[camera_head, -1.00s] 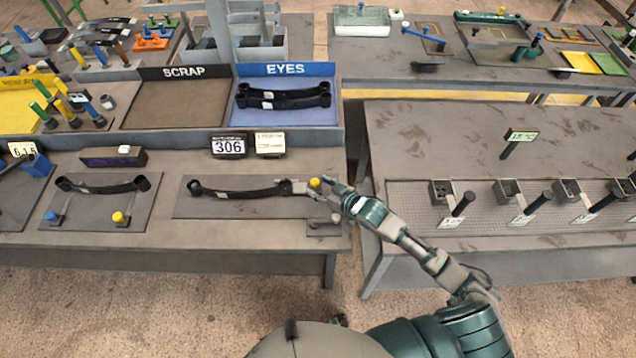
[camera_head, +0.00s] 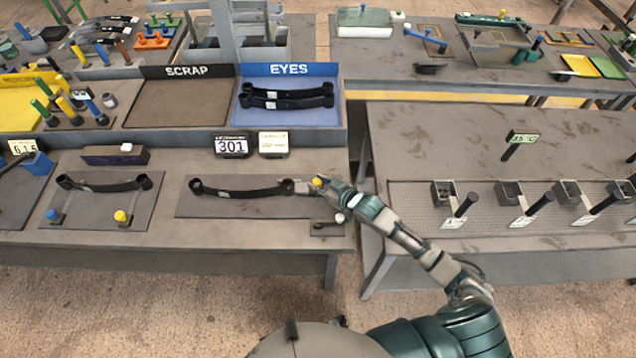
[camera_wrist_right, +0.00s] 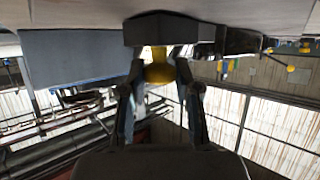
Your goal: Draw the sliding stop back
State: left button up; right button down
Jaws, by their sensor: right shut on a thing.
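The sliding stop (camera_head: 304,187) is a small grey piece with a yellow knob (camera_head: 318,182), at the right end of the dark leaf spring (camera_head: 240,191) on the front bench's grey plate. My right gripper (camera_head: 323,185) is at the knob. In the right wrist view the yellow knob (camera_wrist_right: 158,71) sits between the two fingers, which are shut on it. The fingers hide part of the stop, and I cannot tell whether the stop touches the spring's end. My left gripper is not in view.
A display (camera_head: 231,146) reading 301 stands behind the plate, beside a cream box (camera_head: 273,143). The blue EYES tray (camera_head: 287,113) holds springs; the SCRAP tray (camera_head: 177,105) is empty. A second spring fixture (camera_head: 98,205) lies left. Another bench (camera_head: 420,150) stands right.

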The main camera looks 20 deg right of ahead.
jog(key=d, duration=0.1)
jog(key=s+d+p, duration=0.1)
jog(key=d, duration=0.1)
jog(key=shift+d+r, duration=0.15)
jog(key=shift+d, duration=0.6)
jog(key=c, duration=0.9)
grip_release()
jog(key=shift+s+a, duration=0.1)
jog(key=shift+a, duration=0.05)
jog(key=shift+o, duration=0.4)
jog(key=shift+s, duration=0.15)
jog(key=shift+d, duration=0.25)
jog(key=shift+s+d, duration=0.15)
jog(key=shift+d, duration=0.1)
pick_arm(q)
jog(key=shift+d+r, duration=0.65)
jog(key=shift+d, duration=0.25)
pick_arm(e)
jog(key=v, duration=1.1)
jog(key=shift+s+d, duration=0.15)
jog(key=shift+s, duration=0.05)
